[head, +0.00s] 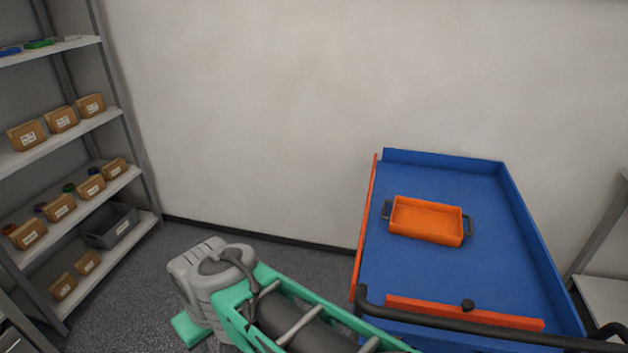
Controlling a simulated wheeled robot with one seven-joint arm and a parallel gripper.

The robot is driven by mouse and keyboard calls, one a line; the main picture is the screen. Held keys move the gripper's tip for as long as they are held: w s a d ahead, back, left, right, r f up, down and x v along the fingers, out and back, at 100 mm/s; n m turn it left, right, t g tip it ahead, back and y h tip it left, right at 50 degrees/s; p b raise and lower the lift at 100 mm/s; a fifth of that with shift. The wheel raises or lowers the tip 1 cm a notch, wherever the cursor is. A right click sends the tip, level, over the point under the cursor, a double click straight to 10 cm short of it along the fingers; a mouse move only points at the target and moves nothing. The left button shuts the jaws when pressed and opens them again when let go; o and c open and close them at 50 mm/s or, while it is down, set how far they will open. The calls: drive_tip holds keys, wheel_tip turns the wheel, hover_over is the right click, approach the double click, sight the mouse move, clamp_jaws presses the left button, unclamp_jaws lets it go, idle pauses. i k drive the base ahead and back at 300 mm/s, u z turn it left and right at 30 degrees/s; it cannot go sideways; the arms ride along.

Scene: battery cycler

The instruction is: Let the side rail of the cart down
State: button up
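The blue cart (385,262) stands at the right in the head view, against the wall. A thin orange side rail (364,235) runs along its left edge and appears upright, seen nearly edge-on. A second orange strip (420,307) lies across the near end of the cart, with a black knob (467,305) beside it. My grey and green arm reaches in from the bottom, left of the cart. My gripper's fingers do not show, and I cannot see any contact with the rail.
An orange tray (427,220) with dark handles sits on the cart top. A black handle bar (440,336) crosses the cart's near end. A shelf rack (62,136) with small boxes stands at the left. Grey floor (290,258) is clear between rack and cart.

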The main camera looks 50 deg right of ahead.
sight(355, 276)
drive_tip(key=z, duration=0.1)
drive_tip(key=i, duration=1.25)
drive_tip(key=z, duration=1)
drive_tip(key=i, duration=1.05)
drive_tip(key=z, duration=0.6)
